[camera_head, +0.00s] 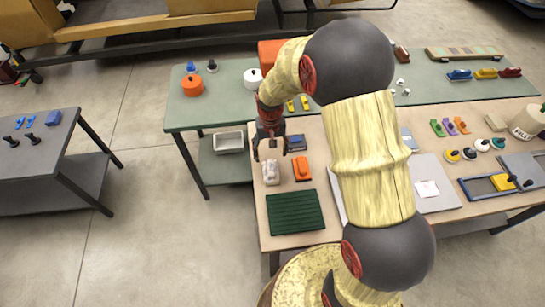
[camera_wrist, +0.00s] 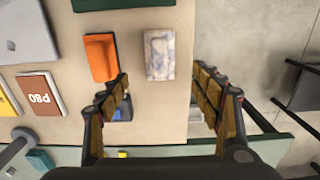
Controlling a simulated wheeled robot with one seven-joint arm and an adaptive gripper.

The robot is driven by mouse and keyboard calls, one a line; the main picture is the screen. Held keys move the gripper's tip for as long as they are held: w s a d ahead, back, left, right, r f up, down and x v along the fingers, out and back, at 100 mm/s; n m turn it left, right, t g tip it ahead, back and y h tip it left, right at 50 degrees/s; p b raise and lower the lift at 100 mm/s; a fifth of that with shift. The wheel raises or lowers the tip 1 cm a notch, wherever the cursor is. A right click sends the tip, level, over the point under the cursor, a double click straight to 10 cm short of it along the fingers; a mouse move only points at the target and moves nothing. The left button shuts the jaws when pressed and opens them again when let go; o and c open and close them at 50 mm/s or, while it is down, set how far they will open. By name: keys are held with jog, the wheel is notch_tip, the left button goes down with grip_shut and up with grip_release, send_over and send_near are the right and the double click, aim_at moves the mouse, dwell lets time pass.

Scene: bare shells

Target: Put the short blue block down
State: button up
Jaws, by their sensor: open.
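A short blue block (camera_head: 295,142) lies on the wooden bench top near its far left corner, just right of my gripper (camera_head: 269,150). In the wrist view a blue piece (camera_wrist: 123,109) shows partly behind the left finger; most of it is hidden, and I cannot tell whether the finger touches it. My gripper also shows in the wrist view (camera_wrist: 160,80), with its fingers wide apart and nothing held between them.
A white marbled block (camera_wrist: 159,54) and an orange block (camera_wrist: 101,57) lie close by on the bench. A dark green ribbed mat (camera_head: 295,212) lies nearer. A P80 pad (camera_wrist: 40,93) is at the left in the wrist view. The green table (camera_head: 220,115) adjoins behind.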

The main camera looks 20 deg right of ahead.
jog(key=s+r+t, duration=0.1)
jog(key=s+r, duration=0.4)
jog(key=r, duration=0.4)
jog(key=s+r+n+t, duration=0.1)
jog(key=s+r+t, duration=0.1)
jog(key=s+r, duration=0.45)
jog(key=s+r+t, duration=0.1)
jog(key=s+r, duration=0.2)
jog(key=r, duration=0.7)
jog(key=s+r+n+t, duration=0.1)
jog(key=s+r, duration=0.3)
jog(key=s, duration=0.5)
jog(key=shift+s+t, duration=0.3)
jog(key=shift+s, duration=0.1)
notch_tip(320, 180, down, 9)
jog(key=b, duration=0.9)
jog(key=shift+c, duration=0.5)
